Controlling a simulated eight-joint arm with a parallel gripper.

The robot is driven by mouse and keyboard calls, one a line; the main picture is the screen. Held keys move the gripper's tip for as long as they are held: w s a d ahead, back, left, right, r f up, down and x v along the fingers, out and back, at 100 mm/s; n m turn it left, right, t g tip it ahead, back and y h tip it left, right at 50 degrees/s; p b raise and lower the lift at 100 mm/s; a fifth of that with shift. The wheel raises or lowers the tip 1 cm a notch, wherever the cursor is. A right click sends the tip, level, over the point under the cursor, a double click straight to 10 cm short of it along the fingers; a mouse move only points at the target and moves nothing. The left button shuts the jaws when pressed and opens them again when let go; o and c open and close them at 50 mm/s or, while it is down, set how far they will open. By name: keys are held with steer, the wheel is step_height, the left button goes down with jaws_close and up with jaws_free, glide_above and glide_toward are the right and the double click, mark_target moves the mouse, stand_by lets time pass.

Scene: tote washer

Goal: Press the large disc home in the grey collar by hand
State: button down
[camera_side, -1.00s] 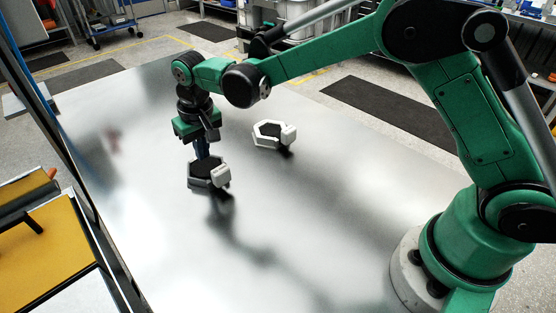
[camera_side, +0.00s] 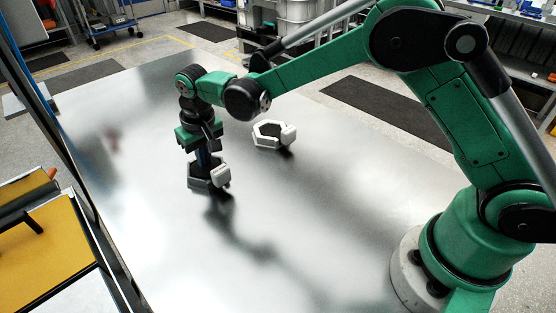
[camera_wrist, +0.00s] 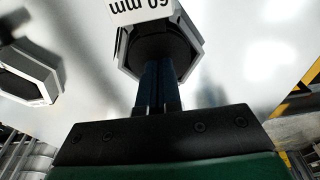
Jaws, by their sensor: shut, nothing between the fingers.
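The grey collar (camera_side: 199,185) stands on the metal table in the side view, with a white block on its right side. In the wrist view the block carries a "60 mm" label (camera_wrist: 140,8). My gripper (camera_side: 205,168) is over this collar, fingers pointing down and shut with nothing between them. In the wrist view the dark large disc (camera_wrist: 158,48) lies inside the collar. The fingertips (camera_wrist: 160,68) reach down to the disc and appear to touch it. I cannot tell whether the disc sits fully down; the fingers hide part of it.
A second, whiter collar (camera_side: 259,141) stands behind and right of the grey one, also with a white block. It shows at the left in the wrist view (camera_wrist: 28,72). The metal table (camera_side: 330,210) is clear around them. Yellow panels (camera_side: 50,245) lie beyond its left edge.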

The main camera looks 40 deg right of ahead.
steer(key=shift+f, duration=0.3)
step_height(320, 180, up, 9)
stand_by(1.1)
steer(key=shift+r, duration=0.1)
steer(key=s+d+r+t, duration=0.3)
steer(key=s+d+r, duration=0.2)
steer(key=s+d, duration=0.35)
steer(key=s+d+f+t, duration=0.2)
steer(key=s+d, duration=0.1)
steer(key=s, duration=0.5)
steer(key=shift+s+d+f, duration=0.25)
steer(key=shift+f, duration=0.1)
stand_by(0.6)
